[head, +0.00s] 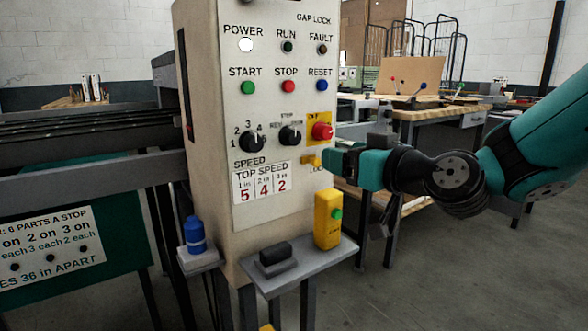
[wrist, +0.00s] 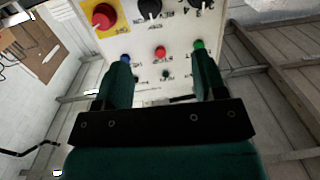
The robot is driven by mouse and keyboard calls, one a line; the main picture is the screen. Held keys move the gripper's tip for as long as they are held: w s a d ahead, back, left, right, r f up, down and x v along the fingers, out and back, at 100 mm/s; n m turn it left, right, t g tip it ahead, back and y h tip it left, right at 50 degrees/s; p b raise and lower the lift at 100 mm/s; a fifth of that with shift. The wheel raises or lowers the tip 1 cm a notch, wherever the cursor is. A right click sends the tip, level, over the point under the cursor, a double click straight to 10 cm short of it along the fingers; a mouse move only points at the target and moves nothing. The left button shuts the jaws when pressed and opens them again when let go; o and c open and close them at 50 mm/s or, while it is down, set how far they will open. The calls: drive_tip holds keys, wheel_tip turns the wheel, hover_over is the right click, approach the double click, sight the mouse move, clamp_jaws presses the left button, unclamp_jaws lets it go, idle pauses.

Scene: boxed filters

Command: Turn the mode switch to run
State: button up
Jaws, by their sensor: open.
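The mode switch, a black rotary knob (head: 290,135), sits on the cream control panel (head: 230,100), between the speed knob (head: 252,141) and the red button on a yellow plate (head: 322,131). "STOP" is printed above it; its side labels and exact pointer direction are too small to read surely. In the wrist view the switch (wrist: 149,9) is at the top edge, partly cut off. My gripper (head: 328,160) is at the panel's right side, below and right of the switch, not touching it. Its two fingers (wrist: 162,68) are apart, with nothing seen between them.
The POWER lamp (head: 246,45) is lit white; the RUN lamp (head: 287,47) looks dark. START, STOP and RESET buttons are above the switch. A yellow lock piece (head: 312,162) is beside my gripper. A shelf below holds a yellow box (head: 328,220).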

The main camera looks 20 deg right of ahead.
drive_tip(key=t, duration=0.1)
drive_tip(key=p, duration=1.3)
approach(295, 137)
drive_tip(key=shift+h, duration=0.3)
drive_tip(key=x, duration=0.9)
drive_tip(key=shift+a+r, duration=0.15)
drive_tip(key=shift+r, duration=0.15)
drive_tip(key=shift+w+a+f, duration=0.15)
drive_tip(key=shift+w, duration=0.4)
drive_tip(key=c, duration=0.9)
